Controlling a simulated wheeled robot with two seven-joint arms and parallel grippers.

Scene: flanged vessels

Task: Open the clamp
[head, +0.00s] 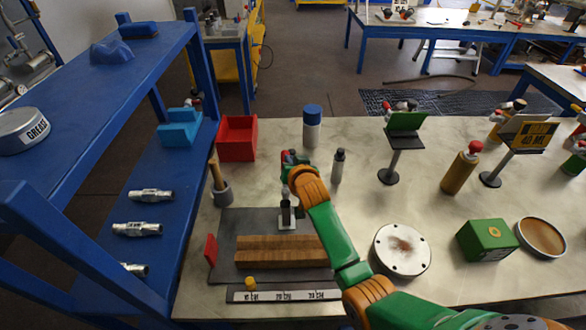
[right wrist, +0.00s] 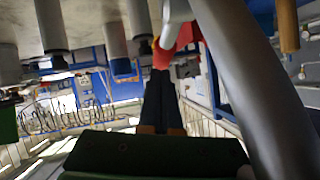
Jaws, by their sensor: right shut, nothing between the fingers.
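The clamp (head: 287,218) is a small dark upright fixture with a pale foot on the grey plate, behind the striped wooden block (head: 280,252). My right gripper (head: 291,160) is above and slightly beyond the clamp in the head view, and my own wrist partly hides that area. In the right wrist view its dark fingers (right wrist: 164,100) are together, with nothing between them. A red part (right wrist: 180,45) shows just past the fingertips there; I cannot tell whether it belongs to the clamp. Whether the gripper touches the clamp is unclear. My left gripper is out of view.
A red bin (head: 237,138), a blue-capped bottle (head: 312,127) and a dark slim bottle (head: 338,166) stand around the gripper. A round flange (head: 402,249) and green box (head: 487,240) lie right. Blue shelving borders the left.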

